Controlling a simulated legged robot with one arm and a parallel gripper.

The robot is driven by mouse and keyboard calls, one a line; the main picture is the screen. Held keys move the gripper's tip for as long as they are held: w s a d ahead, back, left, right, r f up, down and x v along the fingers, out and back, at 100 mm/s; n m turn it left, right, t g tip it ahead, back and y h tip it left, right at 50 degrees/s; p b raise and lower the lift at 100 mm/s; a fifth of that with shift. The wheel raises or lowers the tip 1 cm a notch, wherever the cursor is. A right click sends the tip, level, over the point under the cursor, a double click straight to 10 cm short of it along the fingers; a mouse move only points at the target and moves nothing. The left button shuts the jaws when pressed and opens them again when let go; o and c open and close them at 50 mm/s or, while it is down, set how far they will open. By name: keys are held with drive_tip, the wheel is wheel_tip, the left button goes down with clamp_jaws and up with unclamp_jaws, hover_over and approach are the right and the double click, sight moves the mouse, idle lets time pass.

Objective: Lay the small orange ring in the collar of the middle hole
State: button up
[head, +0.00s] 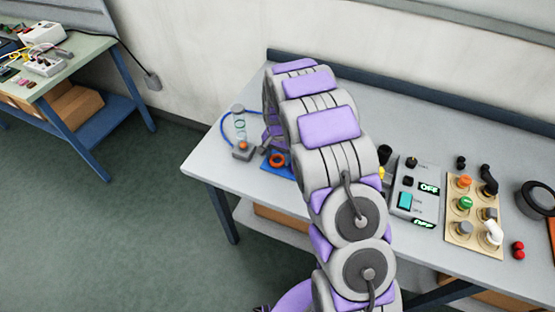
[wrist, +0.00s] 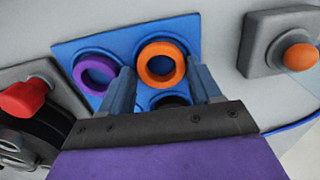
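A blue board (wrist: 95,48) lies on the grey bench; it also shows in the head view (head: 266,169). An orange ring (wrist: 142,66) sits on the board in the wrist view and also shows in the head view (head: 277,154). A purple ring (wrist: 80,72) is on the board to its left. A dark round shape (wrist: 173,101), perhaps a hole, is just below the orange ring, partly hidden by my gripper. My gripper (wrist: 161,72) is open, its fingers on either side of the orange ring with gaps visible. In the head view my arm hides the gripper.
A grey box with an orange button (wrist: 299,57) is right of the board, and a red knob (wrist: 22,98) is at left. In the head view, a switch panel (head: 406,198) and a beige board of knobs (head: 453,212) stand right of my arm.

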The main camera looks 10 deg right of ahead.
drive_tip(key=shift+a, duration=0.4)
drive_tip(key=c, duration=0.8)
drive_tip(key=shift+o, duration=0.2)
drive_tip(key=shift+d+r, duration=0.15)
drive_tip(key=shift+r, duration=0.25)
drive_tip(key=shift+r+p, duration=0.95)
drive_tip(key=shift+r, duration=1.15)
